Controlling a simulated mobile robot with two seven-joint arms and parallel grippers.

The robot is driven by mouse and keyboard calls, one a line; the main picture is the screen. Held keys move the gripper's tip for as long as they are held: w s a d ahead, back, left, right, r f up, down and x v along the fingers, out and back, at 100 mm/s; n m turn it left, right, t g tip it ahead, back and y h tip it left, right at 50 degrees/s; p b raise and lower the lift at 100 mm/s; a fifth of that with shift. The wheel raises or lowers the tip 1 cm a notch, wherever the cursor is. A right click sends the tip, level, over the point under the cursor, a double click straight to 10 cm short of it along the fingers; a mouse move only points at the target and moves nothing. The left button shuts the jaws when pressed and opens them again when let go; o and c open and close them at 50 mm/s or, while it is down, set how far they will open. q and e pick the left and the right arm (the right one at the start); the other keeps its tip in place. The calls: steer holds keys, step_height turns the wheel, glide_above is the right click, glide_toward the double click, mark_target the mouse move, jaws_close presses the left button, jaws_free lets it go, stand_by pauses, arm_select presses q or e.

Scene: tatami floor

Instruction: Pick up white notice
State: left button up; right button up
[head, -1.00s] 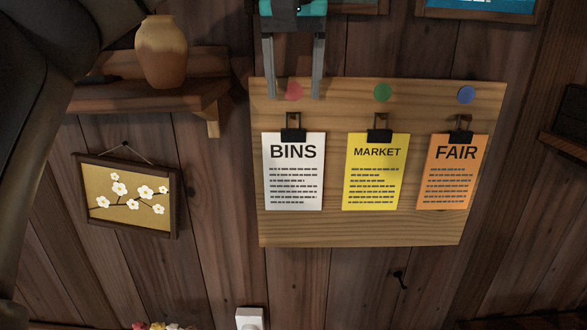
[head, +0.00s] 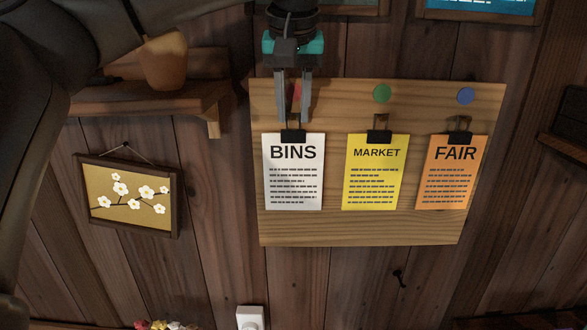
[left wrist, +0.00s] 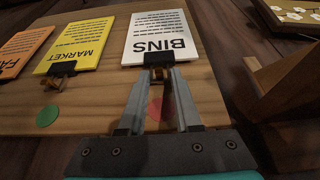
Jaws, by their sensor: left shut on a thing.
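The white notice (head: 294,178), headed BINS, hangs at the left of a wooden board (head: 350,228) on the plank wall. It is held at its top by a black clip (head: 293,136). In the left wrist view the white notice (left wrist: 160,35) and its black clip (left wrist: 158,59) lie just beyond my fingertips. My left gripper (head: 292,119) reaches down from above, in front of the red dot. It is shut on the top of the clip, its fingertips (left wrist: 156,76) close together there. The hook behind the clip is mostly hidden. My right gripper is not in view.
A yellow MARKET notice (head: 375,178) and an orange FAIR notice (head: 452,178) hang to the right on the same board. A wooden shelf (head: 150,103) with a vase (head: 166,66) is at the left, above a framed flower picture (head: 127,197).

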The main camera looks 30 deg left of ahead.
arm_select(q)
jaws_close()
steer(key=shift+r, duration=0.1)
stand_by(0.4)
